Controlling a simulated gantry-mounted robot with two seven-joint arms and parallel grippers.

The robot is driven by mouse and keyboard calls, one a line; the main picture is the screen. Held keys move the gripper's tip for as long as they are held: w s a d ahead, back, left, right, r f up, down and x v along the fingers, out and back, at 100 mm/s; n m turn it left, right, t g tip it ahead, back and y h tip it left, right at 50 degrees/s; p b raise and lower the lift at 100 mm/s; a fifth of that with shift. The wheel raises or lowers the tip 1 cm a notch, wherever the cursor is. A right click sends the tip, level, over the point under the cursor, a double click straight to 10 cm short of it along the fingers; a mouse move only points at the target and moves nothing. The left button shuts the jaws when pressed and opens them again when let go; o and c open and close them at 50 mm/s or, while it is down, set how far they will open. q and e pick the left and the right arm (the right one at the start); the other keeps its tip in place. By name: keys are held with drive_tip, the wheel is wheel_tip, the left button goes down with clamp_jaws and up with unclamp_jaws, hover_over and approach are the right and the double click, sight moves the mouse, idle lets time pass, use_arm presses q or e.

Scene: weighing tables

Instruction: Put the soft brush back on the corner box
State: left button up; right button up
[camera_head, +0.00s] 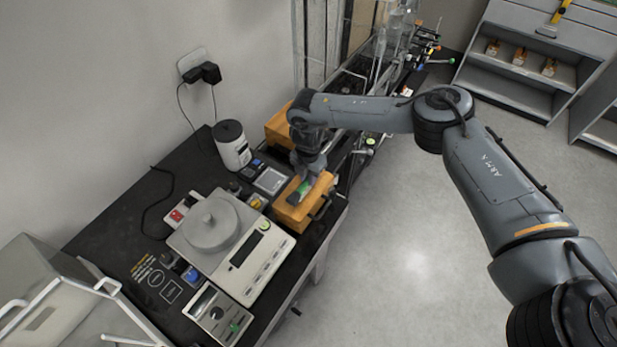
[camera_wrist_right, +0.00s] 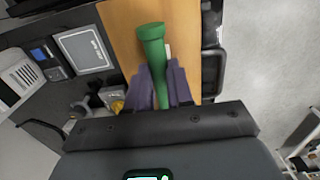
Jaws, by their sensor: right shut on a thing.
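The soft brush (camera_head: 304,187) has a green handle, and it also shows in the wrist view (camera_wrist_right: 152,40). The brush is directly over the corner box (camera_head: 291,217), a wooden box at the table's right edge. The box's wooden top also shows in the wrist view (camera_wrist_right: 122,35). I cannot tell whether the brush touches the box. My left gripper is not in view.
A balance with a round pan (camera_head: 212,222) stands left of the box. A white cylindrical device (camera_head: 232,146) and a small flat grey device (camera_head: 271,181) are behind it. Another wooden box (camera_head: 279,128) lies further back. The floor at right is clear.

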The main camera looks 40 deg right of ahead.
drive_tip(key=shift+f, duration=0.5)
drive_tip(key=shift+f, duration=0.15)
drive_tip(key=o, duration=0.8)
